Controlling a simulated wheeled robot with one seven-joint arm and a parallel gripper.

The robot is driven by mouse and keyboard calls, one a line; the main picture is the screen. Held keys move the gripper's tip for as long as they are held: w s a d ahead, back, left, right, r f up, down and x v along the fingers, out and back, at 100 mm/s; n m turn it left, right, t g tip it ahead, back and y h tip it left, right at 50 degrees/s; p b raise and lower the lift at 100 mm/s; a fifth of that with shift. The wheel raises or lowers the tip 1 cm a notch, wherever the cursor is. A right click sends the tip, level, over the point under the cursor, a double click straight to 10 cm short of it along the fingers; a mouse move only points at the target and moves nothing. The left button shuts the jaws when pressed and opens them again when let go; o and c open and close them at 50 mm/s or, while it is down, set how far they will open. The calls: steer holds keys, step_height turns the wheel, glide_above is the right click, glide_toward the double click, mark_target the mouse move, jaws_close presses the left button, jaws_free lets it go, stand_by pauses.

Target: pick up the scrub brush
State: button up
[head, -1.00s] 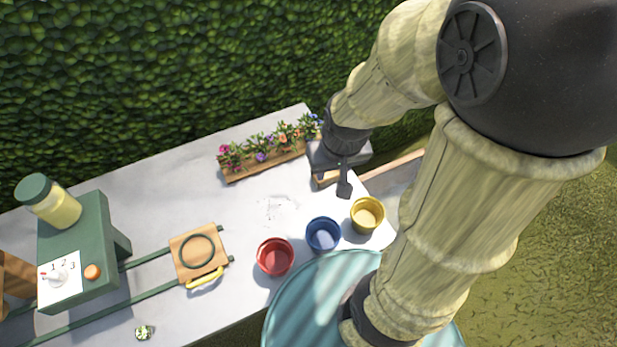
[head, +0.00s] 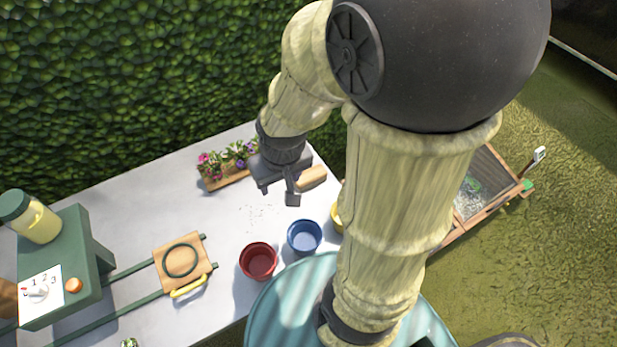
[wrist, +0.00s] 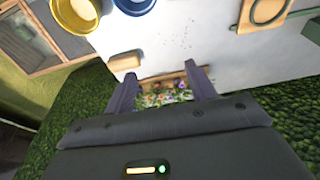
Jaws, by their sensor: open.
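The scrub brush (head: 312,178) is a tan wooden block lying near the right end of the white table, beyond the blue pot. Its bristles cannot be made out. In the wrist view the brush (wrist: 125,61) lies just beyond the left finger's tip, outside the gap between the fingers. My gripper (head: 290,192) is above the table, just left of the brush in the head view, and covers a little of its left side. In the wrist view my gripper (wrist: 161,74) has its fingers wide apart with nothing between them.
A flower planter (head: 226,181) stands along the table's back edge, partly behind my gripper. Red (head: 259,261), blue (head: 304,236) and yellow (wrist: 75,12) pots stand near the front edge. Dark specks (head: 262,212) lie on the table. A green stand (head: 68,268) is at left.

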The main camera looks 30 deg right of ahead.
steer(key=o, duration=0.4)
steer(key=shift+w+d+f, duration=0.1)
steer(key=shift+w+d, duration=0.1)
steer(key=shift+w, duration=0.1)
steer(key=shift+c, duration=0.2)
steer(key=o, duration=0.5)
steer(key=shift+g, duration=0.8)
steer(key=w+d, duration=0.1)
steer(key=w, duration=0.1)
steer(key=w+d+f, duration=0.1)
steer(key=w+d, duration=0.1)
steer(key=w+d+f+b, duration=0.1)
steer(key=w+d, duration=0.1)
steer(key=shift+w+d+f, duration=0.2)
steer(key=shift+f, duration=0.05)
steer(key=g, duration=0.1)
glide_above(310, 175)
step_height(310, 175, down, 2)
steer(key=shift+f+b, duration=0.25)
steer(key=shift+b, duration=0.05)
step_height(310, 175, down, 12)
steer(key=shift+r, duration=0.2)
steer(key=shift+f, duration=0.35)
steer(key=shift+s, duration=0.1)
